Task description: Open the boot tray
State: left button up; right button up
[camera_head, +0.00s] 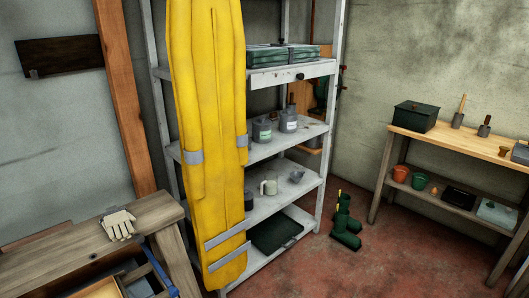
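A dark green, flat, tray-like object (277,231) lies on the bottom shelf of the grey metal shelving unit (322,190); it may be the boot tray, but I cannot tell for sure. The yellow garment (212,130) hangs in front of the unit and covers its left part. A pale drawer-like front (285,74) with a dark knob (300,76) sits high on the unit and looks shut. Green boots (346,230) stand on the floor right of the unit. Neither of my grippers is in view.
A wooden bench (85,240) with a work glove (118,223) stands at the lower left. A wooden table (455,143) with a green box (415,116) and tools stands at the right. The red floor (365,275) between them is mostly clear.

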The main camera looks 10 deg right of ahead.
aim_at(269, 236)
jog(key=i+l+z, duration=0.15)
jog(key=i+z, duration=0.3)
jog(key=i, duration=0.15)
jog(key=i+z, duration=0.4)
jog(key=i, duration=0.2)
